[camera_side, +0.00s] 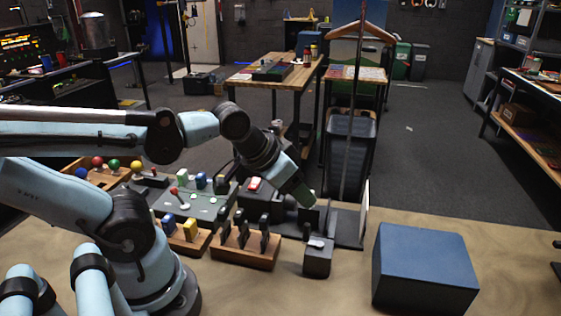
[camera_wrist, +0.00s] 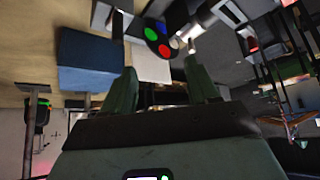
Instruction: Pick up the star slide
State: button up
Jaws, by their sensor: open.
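A wooden rack (camera_side: 243,255) on the table holds several upright dark slides (camera_side: 243,234). Their faces are too small and dark to tell which is the star slide. My gripper (camera_side: 305,197) is above and to the right of the rack, apart from the slides, with its tip pointing down and right. In the wrist view my gripper (camera_wrist: 162,72) shows two green fingers spread apart with nothing held between them. No slide can be made out in the wrist view.
A blue-topped box (camera_side: 425,265) stands at the right, also in the wrist view (camera_wrist: 88,60). A small dark box (camera_side: 318,262) and an upright pale panel (camera_side: 364,213) stand between it and the rack. A second wooden rack (camera_side: 187,241) with blue and yellow pieces is left.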

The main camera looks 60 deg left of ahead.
jog(key=shift+o, duration=0.3)
jog(key=n+g+h, duration=0.1)
jog(key=n+g, duration=0.5)
jog(key=n, duration=2.1)
send_near(241, 212)
jog(key=f, duration=0.5)
jog(key=shift+w+d, duration=0.1)
jog(key=shift+w, duration=0.15)
jog(key=shift+w+d+f, duration=0.1)
jog(key=shift+d+f, duration=0.1)
jog(key=shift+f, duration=1.15)
jog(key=shift+w+d+f, duration=0.1)
jog(key=shift+d+f, duration=0.1)
jog(key=shift+f, duration=1.1)
jog(key=c, duration=1.1)
jog(key=shift+o, duration=0.2)
